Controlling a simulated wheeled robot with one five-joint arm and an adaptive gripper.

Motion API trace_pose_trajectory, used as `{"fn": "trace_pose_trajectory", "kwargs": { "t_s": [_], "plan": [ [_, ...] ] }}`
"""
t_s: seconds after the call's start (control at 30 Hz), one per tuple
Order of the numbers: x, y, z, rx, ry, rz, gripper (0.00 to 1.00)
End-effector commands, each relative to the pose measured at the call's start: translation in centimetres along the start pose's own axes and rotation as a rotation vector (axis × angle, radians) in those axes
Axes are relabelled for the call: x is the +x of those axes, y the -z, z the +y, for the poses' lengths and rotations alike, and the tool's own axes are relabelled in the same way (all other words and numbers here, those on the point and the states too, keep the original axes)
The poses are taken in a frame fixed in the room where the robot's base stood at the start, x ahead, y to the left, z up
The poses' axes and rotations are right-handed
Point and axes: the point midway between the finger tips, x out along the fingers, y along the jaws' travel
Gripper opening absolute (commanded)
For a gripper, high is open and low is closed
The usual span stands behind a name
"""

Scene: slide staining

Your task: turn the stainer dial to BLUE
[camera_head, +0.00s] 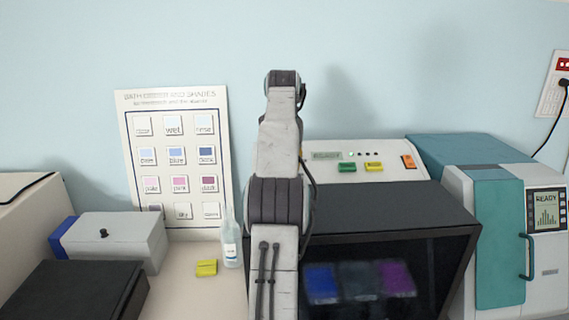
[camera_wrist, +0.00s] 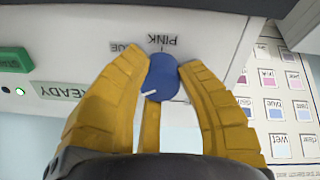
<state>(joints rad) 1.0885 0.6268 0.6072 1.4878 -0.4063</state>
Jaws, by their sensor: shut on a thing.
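The stainer dial is a blue knob (camera_wrist: 161,76) on the white panel in the wrist view. My gripper (camera_wrist: 164,62) is shut on it, with a yellow finger on either side. A short white mark shows at the knob's lower left. Upside-down labels read PINK (camera_wrist: 168,41) beside the knob and, partly hidden by a finger, BLUE (camera_wrist: 119,47). The mark is on the side away from both labels. In the head view my arm hides the dial and the gripper. The stainer (camera_head: 400,205) is the dark-fronted machine with a white top panel.
The panel bears a READY display (camera_head: 326,156), green (camera_head: 347,167) and yellow (camera_head: 374,166) buttons and an orange switch (camera_head: 408,161). A shade chart (camera_head: 136,180) leans on the wall. A bottle (camera_head: 232,250) and yellow block (camera_head: 206,267) stand left of my arm. A teal machine (camera_head: 497,245) stands right.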

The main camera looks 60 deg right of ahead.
Motion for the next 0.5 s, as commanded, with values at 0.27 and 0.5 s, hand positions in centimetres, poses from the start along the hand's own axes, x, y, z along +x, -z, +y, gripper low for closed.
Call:
{"fn": "trace_pose_trajectory", "kwargs": {
  "t_s": [0.27, 0.5],
  "plan": [
    [0.01, 0.15, -0.06, 0.0, -0.001, 0.004, 0.01],
    [0.02, 0.18, -0.07, 0.007, -0.001, 0.005, 0.01]
  ]
}}
